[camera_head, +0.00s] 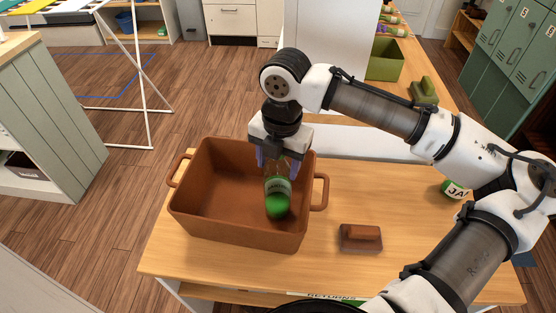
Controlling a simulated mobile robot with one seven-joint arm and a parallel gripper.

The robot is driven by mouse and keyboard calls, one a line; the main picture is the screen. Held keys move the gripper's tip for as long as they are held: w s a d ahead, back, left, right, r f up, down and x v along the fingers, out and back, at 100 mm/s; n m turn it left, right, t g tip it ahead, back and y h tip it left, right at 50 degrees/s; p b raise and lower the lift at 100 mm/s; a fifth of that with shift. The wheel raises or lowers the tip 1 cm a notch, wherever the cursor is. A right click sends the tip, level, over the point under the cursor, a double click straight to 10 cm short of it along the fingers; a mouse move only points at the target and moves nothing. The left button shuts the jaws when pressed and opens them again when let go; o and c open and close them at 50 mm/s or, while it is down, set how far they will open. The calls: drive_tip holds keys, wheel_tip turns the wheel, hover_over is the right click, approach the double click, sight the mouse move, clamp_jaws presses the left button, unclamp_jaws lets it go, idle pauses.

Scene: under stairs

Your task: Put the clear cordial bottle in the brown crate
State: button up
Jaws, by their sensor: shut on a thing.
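The brown crate (205,215) stands on the wooden table with its open top up and a handle at each side. My gripper (278,165) is over the right part of the crate, pointing down. It is shut on the clear cordial bottle (278,187), which has a dark label and a green end. The bottle hangs with its green end toward the crate's front wall, within the crate's outline. I cannot tell whether it touches the crate's floor.
A brown brush-like block (360,237) lies right of the crate. A green-labelled jar (453,189) is partly hidden by my arm. A green crate (384,60) and a green block (424,91) are on the far counter. The table (330,275) is clear in front.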

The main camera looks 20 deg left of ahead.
drive_tip(key=o, duration=1.7)
drive_tip(key=r, duration=0.8)
drive_tip(key=r+b, duration=0.1)
drive_tip(key=r, duration=0.3)
drive_tip(key=shift+d, duration=0.35)
